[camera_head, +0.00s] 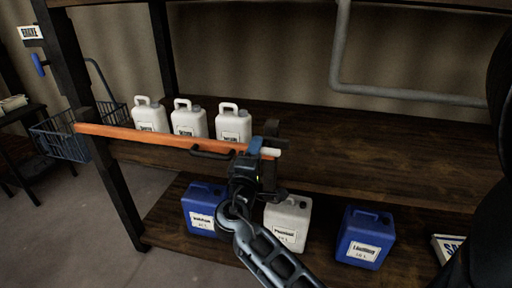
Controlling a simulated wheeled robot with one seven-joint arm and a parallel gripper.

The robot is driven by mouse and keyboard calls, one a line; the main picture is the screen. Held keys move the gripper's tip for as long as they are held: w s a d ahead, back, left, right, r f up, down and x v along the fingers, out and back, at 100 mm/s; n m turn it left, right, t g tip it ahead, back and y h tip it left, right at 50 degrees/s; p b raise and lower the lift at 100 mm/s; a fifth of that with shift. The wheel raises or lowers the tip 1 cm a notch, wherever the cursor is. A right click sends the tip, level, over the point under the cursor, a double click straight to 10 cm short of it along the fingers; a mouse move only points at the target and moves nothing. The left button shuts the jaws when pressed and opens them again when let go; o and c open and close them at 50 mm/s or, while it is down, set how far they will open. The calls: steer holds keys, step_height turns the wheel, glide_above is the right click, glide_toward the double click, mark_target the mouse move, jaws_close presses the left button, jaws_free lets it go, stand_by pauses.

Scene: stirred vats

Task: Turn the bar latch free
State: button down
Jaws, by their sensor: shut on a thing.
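The orange bar (155,134) runs across the front of the shelf bay, before the white canisters, with a black handle (212,154) near its right end. The bar latch (255,145), a small blue piece, shows at that right end. My gripper (262,153) is there, shut on the latch. My gripper and wrist hide much of the latch, so its exact angle and the contact cannot be made out. A short white piece shows just right of the gripper.
White canisters (190,121) stand behind the bar. Blue jugs (365,238) and a pale jug (289,222) stand on the lower shelf under my arm. A dark upright (110,150) and a wire basket (62,140) are at left. The upper shelf's right side is bare.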

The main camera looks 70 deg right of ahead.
steer(key=shift+w+n, duration=0.1)
steer(key=shift+n, duration=0.2)
steer(key=c, duration=1)
jaws_free()
steer(key=shift+c, duration=0.2)
steer(key=b+v, duration=0.1)
steer(key=v, duration=0.6)
steer(key=shift+a+b, duration=0.4)
steer(key=shift+f, duration=0.1)
